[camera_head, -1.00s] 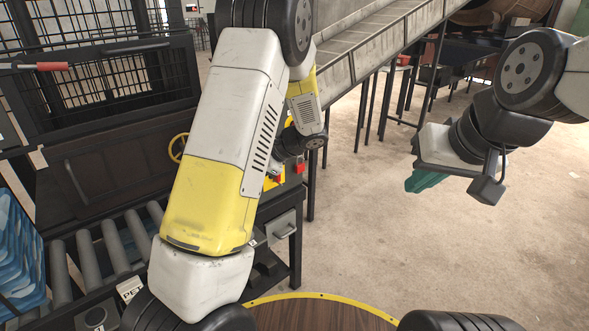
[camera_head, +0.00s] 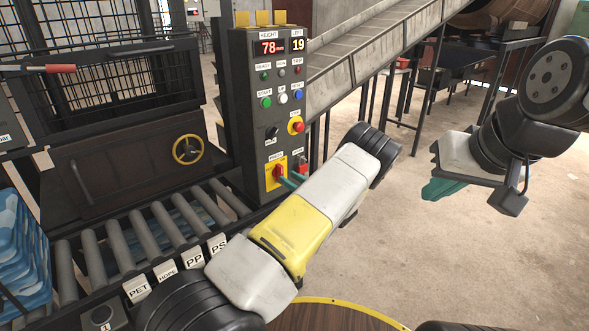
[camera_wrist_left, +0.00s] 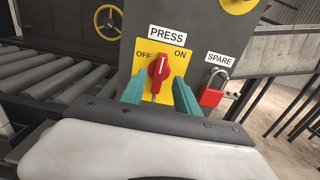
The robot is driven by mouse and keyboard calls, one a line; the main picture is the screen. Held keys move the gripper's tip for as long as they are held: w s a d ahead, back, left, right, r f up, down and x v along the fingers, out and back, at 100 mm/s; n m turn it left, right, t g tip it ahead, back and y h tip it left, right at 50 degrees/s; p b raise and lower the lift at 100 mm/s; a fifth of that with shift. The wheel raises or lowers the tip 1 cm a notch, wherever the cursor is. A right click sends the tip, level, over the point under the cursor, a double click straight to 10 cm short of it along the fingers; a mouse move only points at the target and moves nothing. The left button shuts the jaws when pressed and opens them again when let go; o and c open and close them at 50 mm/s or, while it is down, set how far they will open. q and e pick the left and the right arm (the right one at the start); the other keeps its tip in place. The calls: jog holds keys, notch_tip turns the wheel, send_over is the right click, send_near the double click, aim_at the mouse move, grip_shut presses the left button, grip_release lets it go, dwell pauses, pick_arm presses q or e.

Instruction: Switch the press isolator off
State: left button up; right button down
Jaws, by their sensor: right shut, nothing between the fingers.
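The press isolator is a red rotary handle (camera_wrist_left: 158,72) on a yellow plate marked OFF and ON, under a PRESS label. Its white mark points about straight up, between the two words. It also shows low on the control panel in the head view (camera_head: 277,172). My left gripper (camera_wrist_left: 159,92) is open, with one teal finger on each side of the handle's lower part. I cannot tell whether they touch it. In the head view its fingertips (camera_head: 290,182) are partly hidden by my arm. My right gripper (camera_head: 442,190) is shut and empty, out over the floor at right.
A red padlock (camera_wrist_left: 213,90) hangs under the SPARE label just right of the isolator. The panel (camera_head: 268,110) carries buttons, a red stop button (camera_head: 296,125) and a display reading 78 and 19. Rollers (camera_head: 160,230) run at left.

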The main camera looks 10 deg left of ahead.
aim_at(282, 173)
pick_arm(q)
jog(key=shift+x, duration=1.9)
grip_shut()
